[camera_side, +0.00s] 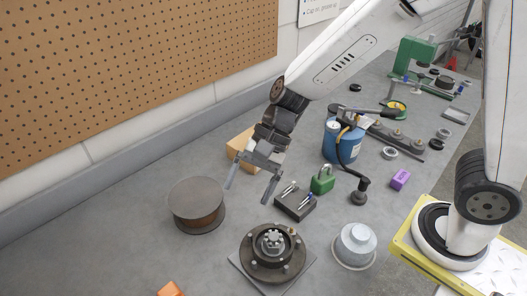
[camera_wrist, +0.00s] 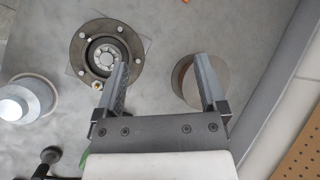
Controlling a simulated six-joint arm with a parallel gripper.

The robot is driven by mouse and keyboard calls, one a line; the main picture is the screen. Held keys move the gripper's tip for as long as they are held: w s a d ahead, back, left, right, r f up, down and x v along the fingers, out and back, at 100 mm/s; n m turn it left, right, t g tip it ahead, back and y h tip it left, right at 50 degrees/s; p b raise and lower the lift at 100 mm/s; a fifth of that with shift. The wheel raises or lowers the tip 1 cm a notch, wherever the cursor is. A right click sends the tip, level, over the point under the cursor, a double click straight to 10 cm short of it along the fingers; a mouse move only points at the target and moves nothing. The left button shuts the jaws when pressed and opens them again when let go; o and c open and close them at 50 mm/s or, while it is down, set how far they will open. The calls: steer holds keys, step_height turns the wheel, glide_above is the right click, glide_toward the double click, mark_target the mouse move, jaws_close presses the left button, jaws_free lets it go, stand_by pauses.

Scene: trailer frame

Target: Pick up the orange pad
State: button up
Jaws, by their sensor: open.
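The orange pad (camera_side: 171,289) lies on the grey bench at the bottom edge of the side view, partly cut off. In the wrist view only a sliver of orange (camera_wrist: 185,1) shows at the top edge. My gripper (camera_side: 249,195) is open and empty above the bench, farther back than the pad and well apart from it. In the wrist view my gripper (camera_wrist: 161,62) has its two fingers spread, with bare bench between the tips.
A dark wheel hub (camera_side: 272,252) and a brown spool (camera_side: 197,205) stand near my gripper. A silver cap (camera_side: 354,246), black block (camera_side: 295,204), green padlock (camera_side: 322,180) and blue canister (camera_side: 338,140) are to the right. Bare bench lies between spool and hub.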

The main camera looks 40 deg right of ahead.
steer(key=w+a+r+m+y, duration=0.1)
steer(key=w+a+m+y, duration=0.2)
steer(key=a, duration=0.4)
steer(key=w+a+m+y, duration=0.1)
steer(key=a+m+y, duration=0.2)
steer(key=a+m, duration=0.25)
glide_toward(170, 290)
steer(key=a, duration=0.1)
steer(key=a+f, duration=0.1)
steer(key=shift+s+a+n+t, duration=0.1)
steer(key=shift+a+n+t, duration=0.15)
steer(key=shift+n+t, duration=0.1)
steer(key=shift+x, duration=3.9)
steer(key=shift+s, duration=0.15)
jaws_close()
